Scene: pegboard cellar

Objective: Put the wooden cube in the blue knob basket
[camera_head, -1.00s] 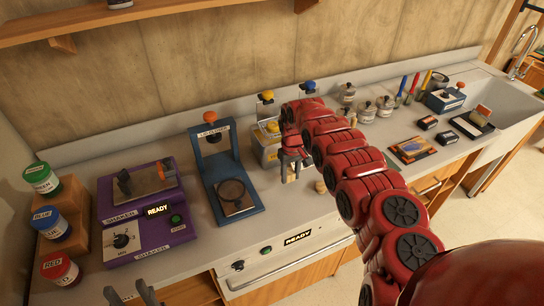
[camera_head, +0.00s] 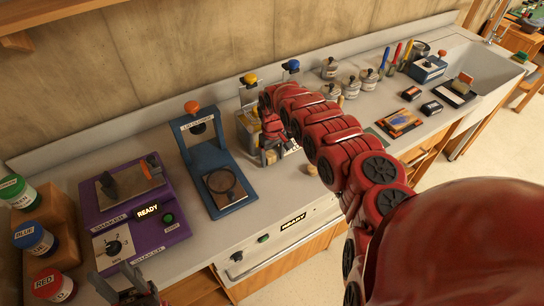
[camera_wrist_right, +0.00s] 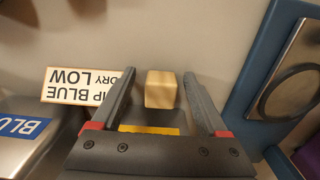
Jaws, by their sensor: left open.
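The wooden cube (camera_wrist_right: 160,90) sits on the counter in the right wrist view, between the spread fingers of my right gripper (camera_wrist_right: 160,85), with gaps on both sides. In the head view my right gripper (camera_head: 268,156) points down in front of the yellow knob (camera_head: 250,79) unit; I cannot make out the cube there. The blue knob (camera_head: 291,66) stands just right of the yellow one, its basket mostly hidden by my right arm. A metal bin with a blue label (camera_wrist_right: 20,128) shows at left in the wrist view. My left gripper (camera_head: 125,280) is open and empty at lower left.
A blue press (camera_head: 228,195) stands left of my right gripper, with a purple shaker (camera_head: 140,225) further left. Paint jars (camera_head: 35,238) stand at far left. Several small jars (camera_head: 350,86) and a sink (camera_head: 480,75) are to the right. A label plate (camera_wrist_right: 85,85) lies near the cube.

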